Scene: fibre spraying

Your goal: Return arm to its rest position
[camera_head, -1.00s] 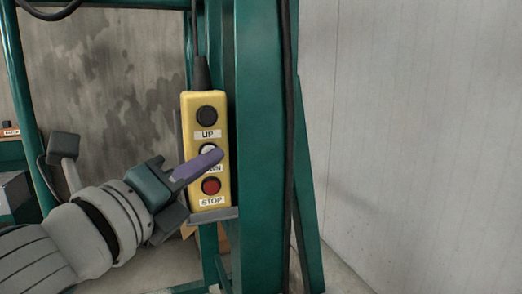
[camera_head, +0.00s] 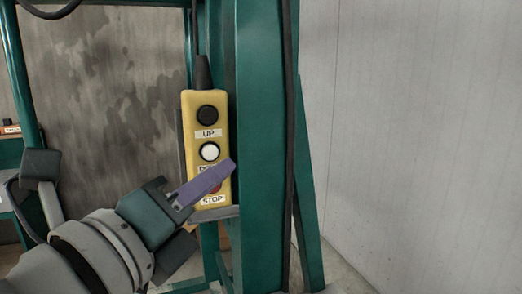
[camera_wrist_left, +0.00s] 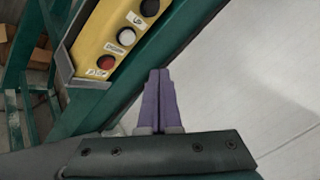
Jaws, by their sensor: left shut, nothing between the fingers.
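My left gripper (camera_head: 229,166) comes in from the lower left with its purple fingers closed together and empty. A yellow control box (camera_head: 207,122) hangs on the green frame, with a black UP button (camera_head: 207,114), a white button (camera_head: 209,151) and a red STOP button below. In the head view my fingers cover most of the red button and part of the middle label. In the left wrist view the shut fingers (camera_wrist_left: 159,72) are beside the box (camera_wrist_left: 96,38), apart from the buttons, and the red button (camera_wrist_left: 106,63) shows whole. My right gripper is not in view.
A green post (camera_head: 262,120) stands right beside the control box, with a dark cable running down it. A grey shelf or bracket (camera_head: 213,215) sits under the box. A pale wall (camera_head: 420,120) fills the right side. A stained grey wall stands behind on the left.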

